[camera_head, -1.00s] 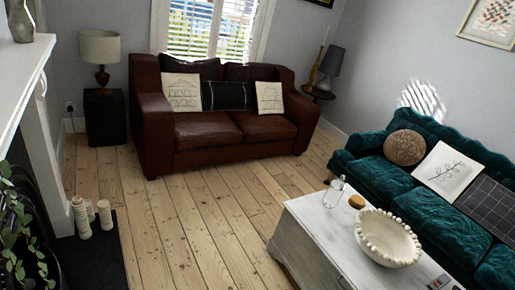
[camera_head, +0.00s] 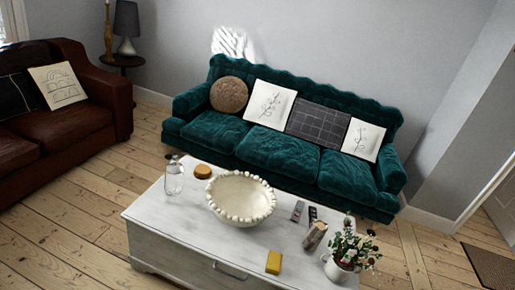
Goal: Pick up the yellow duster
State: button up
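A small yellow block, which looks like the yellow duster (camera_head: 273,262), lies on the white coffee table (camera_head: 185,232) near its front edge. It is in front of and right of the cream beaded bowl (camera_head: 240,197), and left of the potted plant. Nothing covers it. My gripper does not show in this view.
The table also holds a glass bottle (camera_head: 174,176), a round orange-brown item (camera_head: 203,171), remotes (camera_head: 297,211), a brown cylindrical item (camera_head: 314,236) and a potted plant (camera_head: 348,251). A green sofa (camera_head: 265,143) stands behind, a brown sofa (camera_head: 60,120) left. Floorboards (camera_head: 60,235) at front left are clear.

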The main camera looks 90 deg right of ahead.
aim_at(274, 263)
jog(key=z, duration=0.6)
jog(key=i, duration=0.1)
jog(key=z, duration=1.8)
jog(key=k, duration=0.55)
jog(key=z, duration=0.1)
jog(key=i, duration=1.2)
jog(key=u, duration=0.05)
